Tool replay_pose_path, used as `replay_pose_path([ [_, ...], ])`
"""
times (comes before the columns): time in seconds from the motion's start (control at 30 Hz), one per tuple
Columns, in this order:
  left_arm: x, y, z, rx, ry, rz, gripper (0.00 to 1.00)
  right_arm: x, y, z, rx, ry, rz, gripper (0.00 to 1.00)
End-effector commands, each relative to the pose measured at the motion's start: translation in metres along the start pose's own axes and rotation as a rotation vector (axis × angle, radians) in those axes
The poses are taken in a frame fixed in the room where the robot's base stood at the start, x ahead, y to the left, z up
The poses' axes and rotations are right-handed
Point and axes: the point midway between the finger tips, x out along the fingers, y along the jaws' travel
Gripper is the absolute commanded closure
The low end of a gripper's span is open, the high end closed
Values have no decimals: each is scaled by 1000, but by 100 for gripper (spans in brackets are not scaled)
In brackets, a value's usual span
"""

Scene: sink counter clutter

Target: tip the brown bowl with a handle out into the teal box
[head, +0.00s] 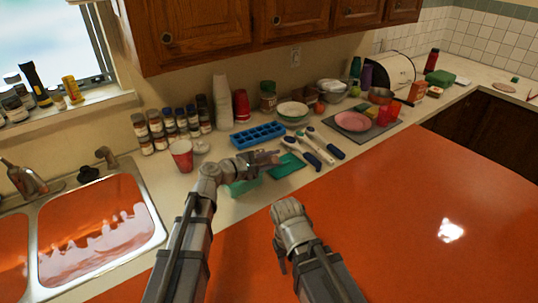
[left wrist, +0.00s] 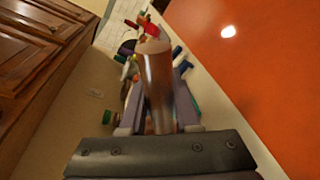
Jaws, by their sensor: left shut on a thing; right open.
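My left gripper (head: 268,158) is shut on a smooth brown piece (left wrist: 158,85), which stands between its fingers in the left wrist view. It looks like part of the brown bowl with a handle; the bowl's shape and contents cannot be made out. In the head view the gripper hides most of it. The teal box (head: 243,187) is on the counter just below the left gripper, partly hidden by my left wrist. My right gripper (head: 288,208) is open and empty, low over the orange surface; its fingers are hard to see.
A flat teal mat (head: 287,166), blue-handled utensils (head: 318,147) and a blue ice tray (head: 257,134) lie close by. A red cup (head: 182,155) and several spice jars (head: 170,125) stand left. The sink (head: 95,230) is far left. The orange surface (head: 430,190) is clear.

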Motion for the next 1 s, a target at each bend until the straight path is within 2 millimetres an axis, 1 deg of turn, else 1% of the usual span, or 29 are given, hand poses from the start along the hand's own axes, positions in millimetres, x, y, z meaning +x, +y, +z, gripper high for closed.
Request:
replay_pose_path([
  [0.03, 2, -11, -3, 36, 7, 5, 100, 10, -1, -1, 0, 0, 0, 50],
  [0.1, 3, -18, -4, 89, 17, 10, 100, 17, -2, -1, 0, 0, 0, 50],
  [0.37, 10, -45, -14, 276, 55, 29, 100, 45, -4, -3, 0, 0, 0, 50],
  [0.5, 13, -56, -23, 366, 73, 38, 100, 61, -6, -4, 0, 0, 0, 50],
  [0.8, 18, -73, -37, 516, 103, 55, 100, 85, -8, -5, 0, 0, 0, 50],
  [1.0, 20, -78, -40, 565, 113, 60, 100, 92, -9, -5, 0, 0, 0, 50],
])
